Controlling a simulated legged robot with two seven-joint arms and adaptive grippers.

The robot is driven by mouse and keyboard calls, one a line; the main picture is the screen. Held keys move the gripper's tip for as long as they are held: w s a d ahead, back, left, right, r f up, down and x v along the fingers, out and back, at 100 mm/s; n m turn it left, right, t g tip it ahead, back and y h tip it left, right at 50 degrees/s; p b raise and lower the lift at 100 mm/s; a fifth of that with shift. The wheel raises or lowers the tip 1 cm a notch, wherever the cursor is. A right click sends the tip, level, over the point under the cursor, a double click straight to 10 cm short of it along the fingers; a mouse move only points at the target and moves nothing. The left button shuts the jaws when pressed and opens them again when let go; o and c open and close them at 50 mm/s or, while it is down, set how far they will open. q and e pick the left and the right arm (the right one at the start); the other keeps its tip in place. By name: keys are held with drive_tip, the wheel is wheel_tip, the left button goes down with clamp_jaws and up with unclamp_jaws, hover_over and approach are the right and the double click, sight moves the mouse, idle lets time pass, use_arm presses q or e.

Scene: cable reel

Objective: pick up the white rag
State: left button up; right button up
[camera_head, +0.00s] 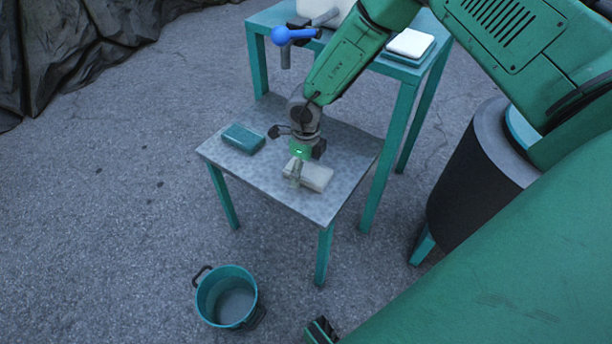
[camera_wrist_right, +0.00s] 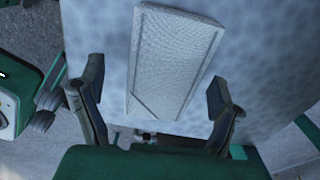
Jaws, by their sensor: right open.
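The white rag (camera_head: 318,177) lies as a folded block on the low grey-topped table (camera_head: 245,181), towards its right side. My right gripper (camera_head: 298,172) is right at it, coming down from above. In the right wrist view the rag (camera_wrist_right: 172,60) lies ahead of and partly between the two spread fingers of my right gripper (camera_wrist_right: 160,105), with gaps at both sides. The gripper is open and holds nothing. My left gripper cannot be made out in the head view.
A teal folded block (camera_head: 243,138) lies on the same table, to the left. A taller teal table (camera_head: 405,75) stands behind, with a white-topped stack (camera_head: 410,43) and a blue-handled tap (camera_head: 285,36). A teal bucket (camera_head: 228,297) stands on the ground. A dark drum (camera_head: 478,175) stands at right.

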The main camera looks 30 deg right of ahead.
drive_tip(key=shift+f, duration=0.6)
drive_tip(key=shift+d, duration=0.5)
drive_tip(key=c, duration=0.3)
drive_tip(key=shift+f, duration=0.1)
drive_tip(key=c, duration=0.9)
drive_tip(key=shift+a, duration=0.35)
drive_tip(key=shift+c, duration=0.2)
drive_tip(key=shift+r, duration=0.45)
drive_tip(key=r, duration=0.1)
drive_tip(key=r+p, duration=0.1)
drive_tip(key=shift+d+r+p, duration=0.3)
drive_tip(key=shift+r, duration=0.1)
drive_tip(key=s+d, duration=0.1)
drive_tip(key=s, duration=0.1)
drive_tip(key=s+p, duration=0.1)
drive_tip(key=s, duration=0.2)
drive_tip(key=s+d, duration=0.1)
drive_tip(key=s, duration=0.1)
drive_tip(key=shift+s+d+r+p, duration=0.1)
drive_tip(key=shift+s+d+p, duration=0.15)
drive_tip(key=shift+d+p, duration=0.1)
use_arm(q)
drive_tip(key=shift+d+r+b, duration=0.3)
drive_tip(key=shift+r+b, duration=0.05)
drive_tip(key=shift+b, duration=0.9)
use_arm(e)
drive_tip(key=s+d, duration=0.4)
drive_tip(key=s, duration=0.5)
drive_tip(key=shift+s, duration=0.1)
